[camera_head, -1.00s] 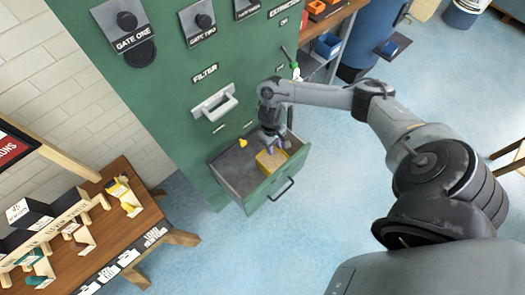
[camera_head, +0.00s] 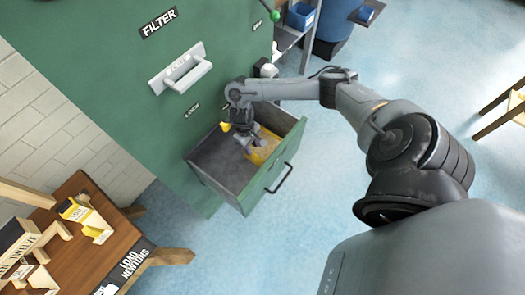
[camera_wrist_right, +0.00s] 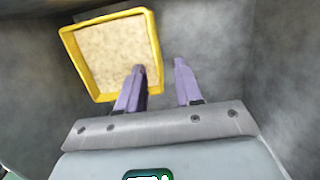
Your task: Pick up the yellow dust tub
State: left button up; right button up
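The yellow dust tub (camera_head: 264,152) sits inside the open drawer (camera_head: 213,187) of the green cabinet. In the right wrist view the tub (camera_wrist_right: 98,50) is a square yellow-rimmed tray filled with pale, grainy dust. My right gripper (camera_head: 247,143) reaches down into the drawer. In the right wrist view its two purple fingers (camera_wrist_right: 160,80) are apart with a gap between them. The left finger overlaps the tub's right rim in that view, and the right finger is beside the tub. I cannot tell whether either finger touches it. My left gripper is not in view.
The drawer walls surround the tub and gripper, with a black handle (camera_head: 280,178) on the front. A small yellow object (camera_head: 225,127) is at the drawer's back edge. A wooden table (camera_head: 124,228) stands at lower left. Blue floor lies clear in front.

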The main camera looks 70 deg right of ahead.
aim_at(254, 154)
jog(key=f+b, duration=0.1)
jog(key=f, duration=0.1)
jog(key=f+b, duration=0.1)
jog(key=f, duration=0.1)
jog(key=f+b, duration=0.1)
jog(key=f, duration=0.1)
jog(key=shift+s+d+f+b, duration=0.3)
jog(key=shift+s+f+b, duration=0.05)
jog(key=shift+s+f, duration=0.1)
jog(key=shift+f, duration=0.25)
grip_shut()
dwell(1.0)
